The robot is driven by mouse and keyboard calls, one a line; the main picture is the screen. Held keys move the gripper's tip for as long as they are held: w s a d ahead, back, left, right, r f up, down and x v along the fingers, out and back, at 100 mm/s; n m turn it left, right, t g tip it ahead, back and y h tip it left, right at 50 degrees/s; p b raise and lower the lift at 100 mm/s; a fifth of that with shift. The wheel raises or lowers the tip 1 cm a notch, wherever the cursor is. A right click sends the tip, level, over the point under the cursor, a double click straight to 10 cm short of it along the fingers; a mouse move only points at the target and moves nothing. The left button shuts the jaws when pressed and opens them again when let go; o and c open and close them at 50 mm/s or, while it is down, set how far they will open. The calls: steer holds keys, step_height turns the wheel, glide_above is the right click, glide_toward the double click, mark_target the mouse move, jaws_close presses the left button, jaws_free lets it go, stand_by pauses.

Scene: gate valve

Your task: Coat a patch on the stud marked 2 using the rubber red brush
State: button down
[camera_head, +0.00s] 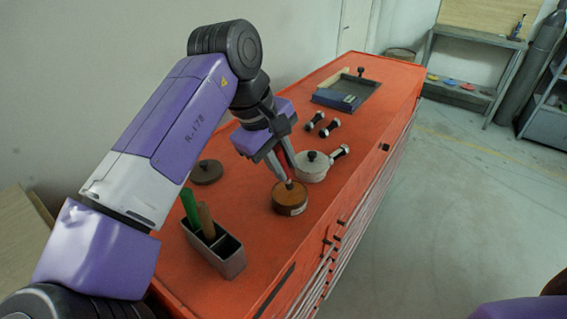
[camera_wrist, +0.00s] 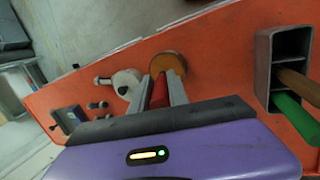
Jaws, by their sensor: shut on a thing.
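My gripper (camera_head: 287,178) is shut on the red brush (camera_head: 283,163), which points down at the round brown pot (camera_head: 291,203). In the wrist view, the red brush (camera_wrist: 160,92) is between the fingers (camera_wrist: 165,82), with the brown pot (camera_wrist: 168,65) just past them. Its tip is hidden, so I cannot tell whether it touches the pot's contents. Several short black-and-white studs lie beyond: one (camera_head: 340,152) beside the grey-white pot, two (camera_head: 315,120) (camera_head: 329,129) farther back. No number can be read on them, so I cannot tell which is marked 2.
A grey holder (camera_head: 229,265) with green and brown handles stands at the near end of the orange bench (camera_head: 262,262). A dark round lid (camera_head: 206,172) lies to the left. A dark tray (camera_head: 360,88) is farther back.

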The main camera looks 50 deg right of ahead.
steer(key=shift+f, duration=0.65)
stand_by(0.5)
steer(key=shift+f, duration=0.1)
stand_by(2.1)
step_height(320, 180, up, 7)
steer(key=p, duration=0.8)
stand_by(0.9)
